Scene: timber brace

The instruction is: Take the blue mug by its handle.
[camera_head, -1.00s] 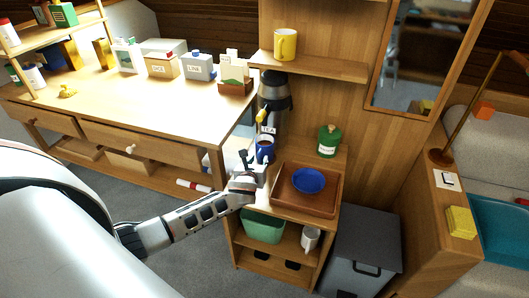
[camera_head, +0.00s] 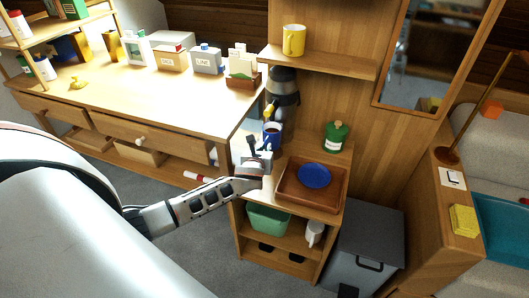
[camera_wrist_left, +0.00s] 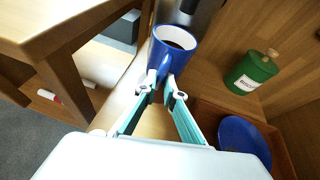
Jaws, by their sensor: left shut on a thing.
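The blue mug (camera_head: 272,137) with dark liquid in it is upright in front of the dark flask, at the left end of the low cabinet. It also shows in the left wrist view (camera_wrist_left: 174,48), just past my fingertips. My left gripper (camera_head: 258,154) is at the near side of the mug, with its fingers shut on the handle. The mug appears slightly raised above the cabinet top. My right gripper is not in view.
A dark flask (camera_head: 284,92) stands close behind the mug. A brown tray (camera_head: 328,203) with a blue bowl (camera_head: 314,175) is to the right, with a green canister (camera_head: 336,135) behind it. The workbench (camera_head: 150,101) edge is close on the left. A shelf (camera_head: 330,66) overhangs the back.

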